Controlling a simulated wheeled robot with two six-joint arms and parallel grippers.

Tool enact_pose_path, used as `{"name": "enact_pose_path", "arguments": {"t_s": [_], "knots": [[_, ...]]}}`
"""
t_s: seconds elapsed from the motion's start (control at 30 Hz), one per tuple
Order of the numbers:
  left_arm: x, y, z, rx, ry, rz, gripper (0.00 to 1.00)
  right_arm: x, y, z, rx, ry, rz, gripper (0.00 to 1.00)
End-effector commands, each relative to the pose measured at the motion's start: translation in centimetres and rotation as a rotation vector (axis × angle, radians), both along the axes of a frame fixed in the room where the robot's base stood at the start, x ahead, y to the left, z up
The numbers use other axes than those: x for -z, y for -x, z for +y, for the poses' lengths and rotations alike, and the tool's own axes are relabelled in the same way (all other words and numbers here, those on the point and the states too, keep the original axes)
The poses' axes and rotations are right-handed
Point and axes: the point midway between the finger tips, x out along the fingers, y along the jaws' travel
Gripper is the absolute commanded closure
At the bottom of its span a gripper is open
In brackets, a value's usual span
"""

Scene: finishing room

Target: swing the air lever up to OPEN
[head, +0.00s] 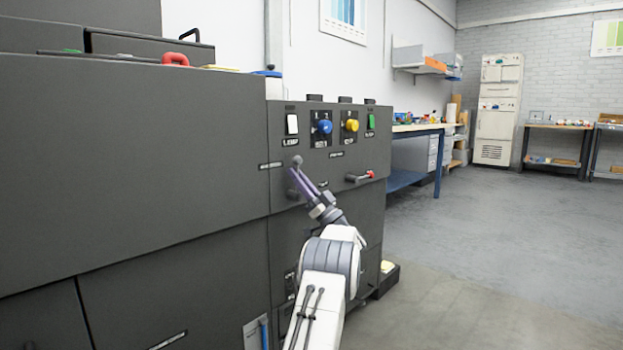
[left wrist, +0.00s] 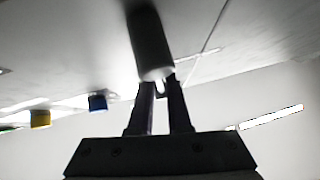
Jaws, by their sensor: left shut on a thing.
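A dark grey machine panel (head: 328,140) stands ahead of me. A short grey lever (head: 297,161) with a rounded end sticks out of its left part, below the white switch. My left gripper (head: 296,175) reaches up to this lever, with its purple-grey fingers at the handle. In the left wrist view the lever's dark round handle (left wrist: 149,40), with a pale end, stands at the tips of my left gripper (left wrist: 160,85). The fingers are shut on it and hide part of the lever. The small labels are too blurred to read. My right gripper is out of view.
A blue knob (head: 325,127), a yellow knob (head: 351,125), a white switch (head: 292,124) and a green switch (head: 371,121) sit above. A red-tipped handle (head: 361,177) is at the right. A blue workbench (head: 415,180) stands behind; the floor at right is clear.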

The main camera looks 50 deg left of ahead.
Motion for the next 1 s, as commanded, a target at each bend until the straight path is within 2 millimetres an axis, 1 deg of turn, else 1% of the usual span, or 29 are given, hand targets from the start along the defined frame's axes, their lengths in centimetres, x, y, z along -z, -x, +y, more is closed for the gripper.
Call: {"name": "enact_pose_path", "arguments": {"t_s": [0.03,0.33,0.37,0.4,0.43,0.8,0.87,1.0], "knots": [[0.0,0.3,0.1,-0.005,0.0,-0.007,1.0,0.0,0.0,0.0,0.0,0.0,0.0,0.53],[0.0,0.3,0.2,-0.006,0.001,-0.008,1.0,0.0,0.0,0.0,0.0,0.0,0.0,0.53],[0.0,0.3,0.2,-0.006,0.001,-0.008,0.8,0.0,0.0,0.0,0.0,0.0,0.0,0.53],[0.0,0.3,0.2,-0.006,0.001,-0.008,0.65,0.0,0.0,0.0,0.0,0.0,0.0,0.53],[0.0,0.3,0.2,-0.006,0.001,-0.008,0.54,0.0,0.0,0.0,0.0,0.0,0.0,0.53],[0.1,0.0,-0.1,-0.002,0.002,-0.004,0.54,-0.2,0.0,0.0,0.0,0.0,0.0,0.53],[0.5,-0.1,-0.5,-0.002,0.003,-0.003,0.54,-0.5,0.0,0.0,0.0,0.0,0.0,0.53],[1.9,-0.6,-2.1,-0.001,0.004,0.0,0.54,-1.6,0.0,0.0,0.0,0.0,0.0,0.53]]}}
